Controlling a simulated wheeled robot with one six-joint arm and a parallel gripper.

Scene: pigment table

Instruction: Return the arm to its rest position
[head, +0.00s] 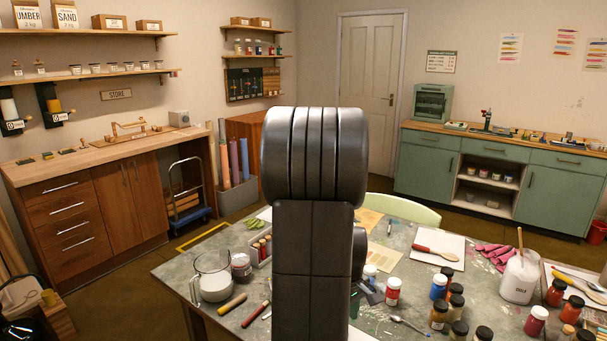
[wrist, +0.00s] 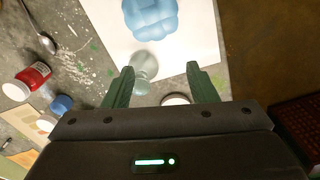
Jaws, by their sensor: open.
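My gripper (wrist: 160,85) shows in the wrist view with its two green fingers spread apart and nothing held between them. A clear glass object (wrist: 144,65) stands below, near the left finger. In the head view my dark arm rises upright in the middle and hides part of the table; the gripper itself cannot be made out there.
The grey worktable (head: 240,317) is crowded with a glass jug (head: 213,278), paint jars (head: 439,287), a white tub (head: 519,277) and brushes. A red jar (wrist: 26,82) and a spoon (wrist: 40,28) lie left of the gripper in the wrist view. Floor shows at right there.

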